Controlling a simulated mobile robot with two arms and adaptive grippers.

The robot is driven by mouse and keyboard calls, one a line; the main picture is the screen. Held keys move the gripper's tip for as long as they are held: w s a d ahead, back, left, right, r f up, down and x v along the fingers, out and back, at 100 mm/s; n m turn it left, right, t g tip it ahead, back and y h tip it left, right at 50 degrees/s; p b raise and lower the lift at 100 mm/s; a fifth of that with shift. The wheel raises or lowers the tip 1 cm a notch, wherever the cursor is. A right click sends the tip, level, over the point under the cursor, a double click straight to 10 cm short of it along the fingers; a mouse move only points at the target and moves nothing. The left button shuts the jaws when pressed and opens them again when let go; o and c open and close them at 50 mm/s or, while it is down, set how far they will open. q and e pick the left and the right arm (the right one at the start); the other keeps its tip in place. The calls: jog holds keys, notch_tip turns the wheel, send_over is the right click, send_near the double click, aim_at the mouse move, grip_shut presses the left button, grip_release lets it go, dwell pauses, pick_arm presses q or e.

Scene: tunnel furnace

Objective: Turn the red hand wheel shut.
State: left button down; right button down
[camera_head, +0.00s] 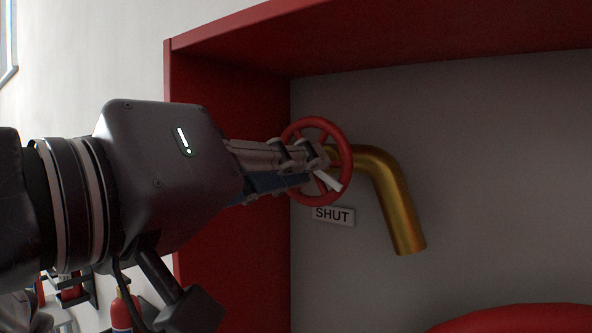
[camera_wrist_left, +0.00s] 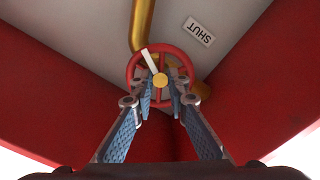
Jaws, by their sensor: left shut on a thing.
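The red hand wheel (camera_head: 345,160) sits on a brass pipe (camera_head: 394,205) inside a red cabinet. My left gripper (camera_head: 322,172) is at the wheel, its fingers at the middle of it. In the left wrist view the wheel (camera_wrist_left: 131,72) surrounds the fingertips (camera_wrist_left: 160,92), which are shut around the wheel's centre near a round brass hub (camera_wrist_left: 160,80). A white pointer (camera_wrist_left: 149,60) reaches from the hub toward the rim. A "SHUT" label (camera_head: 333,216) is on the back wall just below the wheel. The right gripper does not show.
The red cabinet's left wall (camera_head: 232,120) and top (camera_head: 400,35) enclose the wheel closely. A red rounded thing (camera_head: 520,318) is at the bottom right. A fire extinguisher (camera_head: 122,308) stands at the lower left. The back wall right of the pipe is clear.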

pick_arm(q)
jog(key=shift+w+a+m+b, duration=0.1)
jog(key=shift+m+b, duration=0.45)
jog(key=shift+m, duration=2.4)
jog(key=shift+a+m+b, duration=0.1)
jog(key=shift+m+b, duration=0.45)
jog(key=shift+m, duration=2.4)
jog(key=c, duration=2.2)
grip_release()
jog(key=shift+o, duration=0.2)
jog(key=v, duration=1.2)
